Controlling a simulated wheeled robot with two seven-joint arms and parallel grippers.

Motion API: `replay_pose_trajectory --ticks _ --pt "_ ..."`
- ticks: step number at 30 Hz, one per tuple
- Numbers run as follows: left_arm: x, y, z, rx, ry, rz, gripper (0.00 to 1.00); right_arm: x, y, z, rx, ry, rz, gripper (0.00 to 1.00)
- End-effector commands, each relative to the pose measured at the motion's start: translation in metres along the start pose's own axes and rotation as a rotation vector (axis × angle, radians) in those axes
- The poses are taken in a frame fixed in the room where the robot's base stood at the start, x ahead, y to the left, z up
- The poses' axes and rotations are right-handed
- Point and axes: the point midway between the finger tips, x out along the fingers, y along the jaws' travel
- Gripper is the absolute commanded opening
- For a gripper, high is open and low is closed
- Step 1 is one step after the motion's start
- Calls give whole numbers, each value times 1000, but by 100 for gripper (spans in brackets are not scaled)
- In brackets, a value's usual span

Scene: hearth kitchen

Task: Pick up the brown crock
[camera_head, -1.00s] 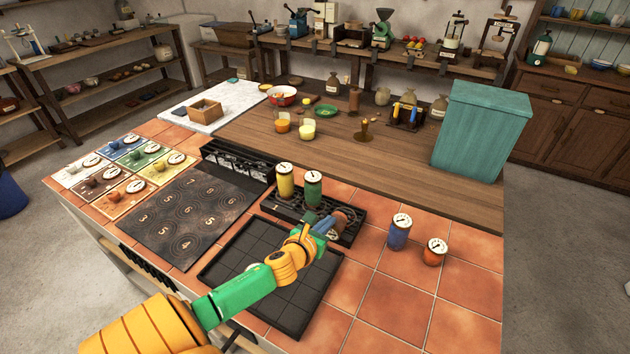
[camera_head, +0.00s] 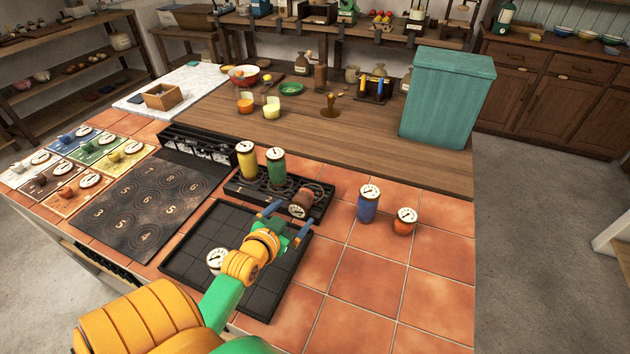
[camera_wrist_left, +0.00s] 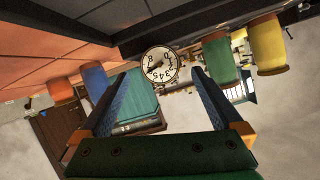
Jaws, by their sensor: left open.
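The brown crock (camera_head: 304,195) lies tipped over at the right end of the black rack (camera_head: 236,190), its white dial lid facing my left gripper. In the left wrist view the dial of the brown crock (camera_wrist_left: 160,64) shows face-on, beyond and between the fingertips; its body is mostly hidden behind the dial. My left gripper (camera_head: 288,220) is open and empty, just in front of the crock, its two blue fingers spread. It also shows in the left wrist view (camera_wrist_left: 162,80). My right gripper is not in view.
Yellow (camera_head: 247,162) and green (camera_head: 277,168) crocks stand upright in the rack. Blue (camera_head: 368,205) and orange (camera_head: 404,222) crocks stand on tiles to the right. A black gridded tray (camera_head: 190,262) lies under my left arm, with a white dial lid (camera_head: 216,260) in it. Front-right tiles are clear.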

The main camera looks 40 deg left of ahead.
Motion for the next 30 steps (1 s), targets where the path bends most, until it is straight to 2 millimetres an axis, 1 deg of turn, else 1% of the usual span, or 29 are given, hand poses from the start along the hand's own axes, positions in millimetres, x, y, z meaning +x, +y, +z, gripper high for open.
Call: replay_pose_trajectory --ticks 1,3,4,8,12,15,18,23,24,26,27,29,30 --pt "2 0 1 -124 5 2 100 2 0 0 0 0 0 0" --pt "8 0 0 -242 9 6 100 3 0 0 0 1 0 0" --pt "12 0 0 -265 10 7 100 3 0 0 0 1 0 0" --pt "26 -1 -1 -275 10 8 100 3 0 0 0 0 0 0" --pt "53 -3 -1 -271 11 8 100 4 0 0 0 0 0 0" --pt "69 -3 0 -269 10 7 100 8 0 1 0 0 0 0" --pt "74 -3 -1 -267 10 7 100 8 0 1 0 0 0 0" --pt "74 -3 -1 -266 9 7 100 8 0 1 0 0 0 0" --pt "74 -3 -1 -266 9 7 89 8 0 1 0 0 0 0" --pt "73 -3 -1 -266 9 7 73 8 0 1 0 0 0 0" --pt "73 -3 -1 -265 9 7 62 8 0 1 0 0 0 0" --pt "73 -3 -1 -265 9 7 46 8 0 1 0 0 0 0" --pt "73 -3 -1 -265 9 7 35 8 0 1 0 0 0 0"
